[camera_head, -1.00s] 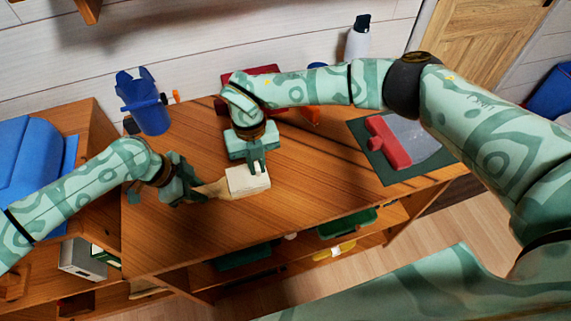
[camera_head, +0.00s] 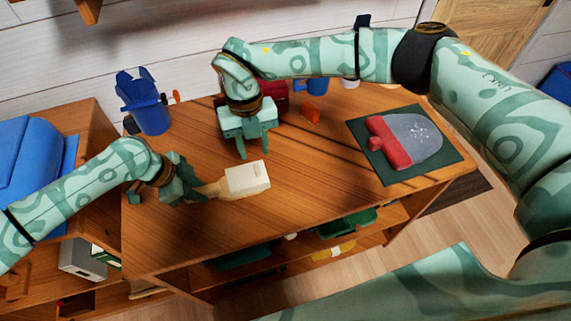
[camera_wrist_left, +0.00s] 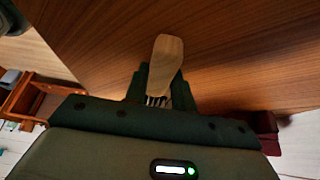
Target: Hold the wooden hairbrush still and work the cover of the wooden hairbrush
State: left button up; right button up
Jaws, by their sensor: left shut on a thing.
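The wooden hairbrush (camera_head: 211,189) lies low over the desk in the head view, with its handle towards the left. A pale, block-like cover (camera_head: 247,180) sits on its head end at the right. My left gripper (camera_head: 195,190) is shut on the handle. In the left wrist view the wooden handle (camera_wrist_left: 166,62) sticks out between the dark fingers. My right gripper (camera_head: 255,151) is open and empty, behind and above the cover, its two fingers apart and pointing down. They do not appear to touch the cover.
A blue cup-like holder (camera_head: 150,112) stands at the back left. A red-and-grey tool (camera_head: 408,140) lies on a dark green mat (camera_head: 440,166) at the right. The desk's front (camera_head: 200,238) is clear.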

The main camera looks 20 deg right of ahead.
pick_arm(q)
jog(key=o, duration=1)
jog(key=v, duration=1.2)
jog(key=shift+f, duration=0.1)
